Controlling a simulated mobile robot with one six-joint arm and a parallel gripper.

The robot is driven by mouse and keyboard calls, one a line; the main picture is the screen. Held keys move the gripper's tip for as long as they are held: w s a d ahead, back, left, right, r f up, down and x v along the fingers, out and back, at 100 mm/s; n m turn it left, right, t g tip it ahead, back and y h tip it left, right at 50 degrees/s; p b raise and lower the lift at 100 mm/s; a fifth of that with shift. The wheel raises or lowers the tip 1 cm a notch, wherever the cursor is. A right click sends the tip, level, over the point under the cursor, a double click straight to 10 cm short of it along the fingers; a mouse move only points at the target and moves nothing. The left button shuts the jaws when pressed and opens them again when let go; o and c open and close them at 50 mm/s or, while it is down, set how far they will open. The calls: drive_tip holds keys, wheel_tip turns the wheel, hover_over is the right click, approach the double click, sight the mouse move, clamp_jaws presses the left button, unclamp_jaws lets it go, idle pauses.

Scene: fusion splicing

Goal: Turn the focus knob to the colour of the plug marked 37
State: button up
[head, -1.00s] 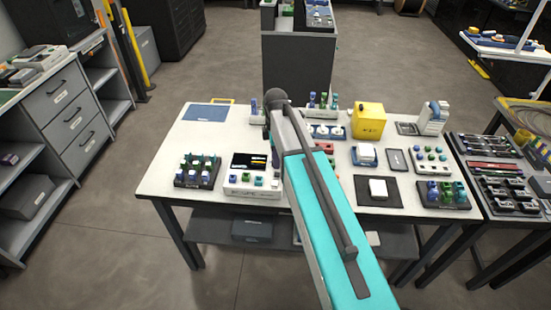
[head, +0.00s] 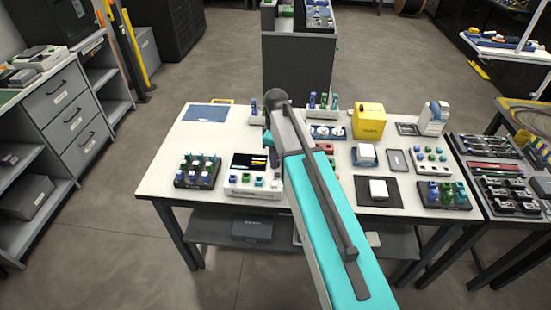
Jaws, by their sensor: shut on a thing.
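A white device (head: 237,189) with a black screen (head: 242,161) stands at the front left of the table. Its screen shows small white and yellow marks. I cannot make out a focus knob; my arm covers the device's right edge. Blue, green and purple plugs stand in a dark rack (head: 181,181) left of the device, and similar ones in a dark rack (head: 430,203) at the front right. Their markings are too small to read, so I cannot tell which is 37. My gripper is hidden behind my teal arm.
The white table (head: 172,145) also holds a yellow box (head: 369,121), a blue mat (head: 206,113), a black mat (head: 361,198) with a white block (head: 378,189), and a rack of coloured bottles at the back. The left back of the table is mostly clear.

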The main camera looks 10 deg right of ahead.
drive_tip(key=o, duration=0.8)
drive_tip(key=shift+c, duration=0.2)
drive_tip(key=shift+r, duration=0.1)
wheel_tip(320, 180, up, 14)
drive_tip(key=b, duration=0.3)
drive_tip(key=shift+f, duration=0.2)
idle(0.5)
